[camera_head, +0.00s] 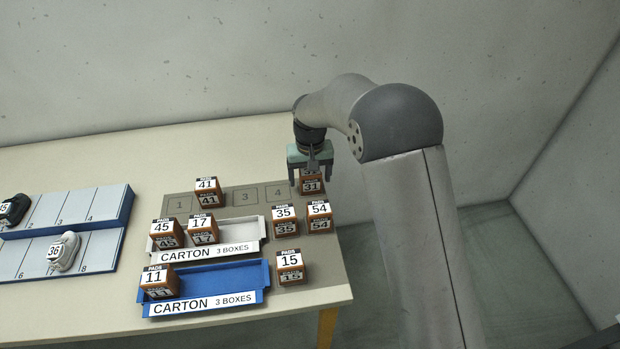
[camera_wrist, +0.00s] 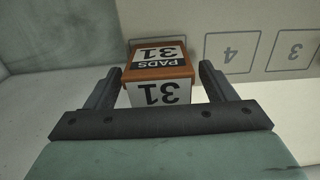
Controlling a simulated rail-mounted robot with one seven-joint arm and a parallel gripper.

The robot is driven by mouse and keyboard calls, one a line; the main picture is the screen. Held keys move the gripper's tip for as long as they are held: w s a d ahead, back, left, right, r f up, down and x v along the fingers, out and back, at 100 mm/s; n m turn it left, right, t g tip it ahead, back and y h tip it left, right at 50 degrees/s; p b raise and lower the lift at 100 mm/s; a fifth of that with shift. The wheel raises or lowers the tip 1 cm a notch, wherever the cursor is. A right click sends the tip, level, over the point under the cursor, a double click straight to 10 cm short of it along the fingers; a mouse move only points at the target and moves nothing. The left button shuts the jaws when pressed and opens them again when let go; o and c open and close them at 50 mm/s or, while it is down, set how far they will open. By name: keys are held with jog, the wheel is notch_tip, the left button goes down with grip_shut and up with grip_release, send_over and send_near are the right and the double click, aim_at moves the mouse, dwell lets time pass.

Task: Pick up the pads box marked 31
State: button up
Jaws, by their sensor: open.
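The pads box marked 31 (camera_head: 311,185) is a brown box with white labels at the back right of the grey mat. In the head view my gripper hides its upper part. My gripper (camera_head: 308,178) is open above and around the box. In the wrist view the box (camera_wrist: 158,72) stands between the two open fingers (camera_wrist: 160,88), with its labels upside down. The right finger is close beside the box; I cannot tell whether either finger touches it.
Boxes 35 (camera_head: 285,219) and 54 (camera_head: 319,216) stand in front of box 31, with box 15 (camera_head: 290,265) nearer. Box 41 (camera_head: 208,191) is at the back left. A white carton (camera_head: 248,232) holds 45 and 17; a blue carton (camera_head: 225,277) holds 11. Marked spaces 3 and 4 are bare.

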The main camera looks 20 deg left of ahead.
jog(key=c, duration=1.1)
jog(key=shift+r, duration=0.15)
